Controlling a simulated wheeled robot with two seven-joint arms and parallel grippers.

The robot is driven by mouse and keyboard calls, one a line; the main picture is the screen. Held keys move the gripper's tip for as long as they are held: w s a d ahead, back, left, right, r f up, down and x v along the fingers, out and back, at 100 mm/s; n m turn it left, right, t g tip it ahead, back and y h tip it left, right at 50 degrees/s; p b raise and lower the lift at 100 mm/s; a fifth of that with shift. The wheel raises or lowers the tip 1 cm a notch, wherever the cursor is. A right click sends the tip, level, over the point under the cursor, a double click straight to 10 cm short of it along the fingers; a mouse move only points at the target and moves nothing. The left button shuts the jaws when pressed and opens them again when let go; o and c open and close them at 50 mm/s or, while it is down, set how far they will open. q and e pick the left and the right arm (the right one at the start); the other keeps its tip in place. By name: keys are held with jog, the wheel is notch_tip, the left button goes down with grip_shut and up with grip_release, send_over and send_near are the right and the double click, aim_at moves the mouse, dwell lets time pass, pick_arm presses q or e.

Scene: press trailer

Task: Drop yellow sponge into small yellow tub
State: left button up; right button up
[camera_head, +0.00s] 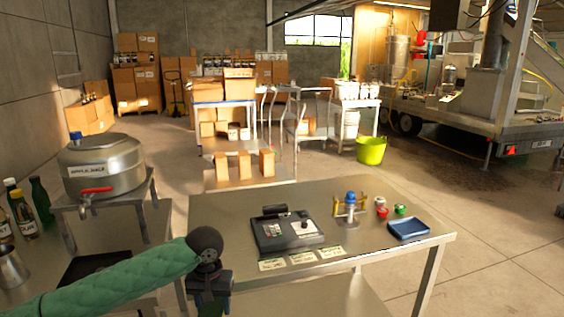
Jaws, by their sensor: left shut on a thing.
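My left gripper (212,296) is at the bottom edge, at the end of my green-sleeved arm, in front of the steel table's near left corner. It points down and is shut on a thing. That thing is mostly hidden by the gripper and the picture edge, so I cannot tell what it is. I make out no yellow sponge for sure. A yellow-green tub (371,151) stands on the floor beyond the table, far from the gripper; I see no other yellow tub. My right gripper is out of view.
The steel table (400,278) bears a dark device (287,231), a small stand (349,207), red and green caps, labels and a blue tray (408,228). A steel vat (101,168) and bottles stand at left. Shelves and boxes are behind. Open floor lies right of the table.

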pick_arm(q)
jog(key=s+a+f, duration=0.3)
jog(key=s+f, duration=0.1)
jog(key=f, duration=0.2)
jog(key=shift+s+f, duration=0.2)
jog(key=shift+f, duration=0.15)
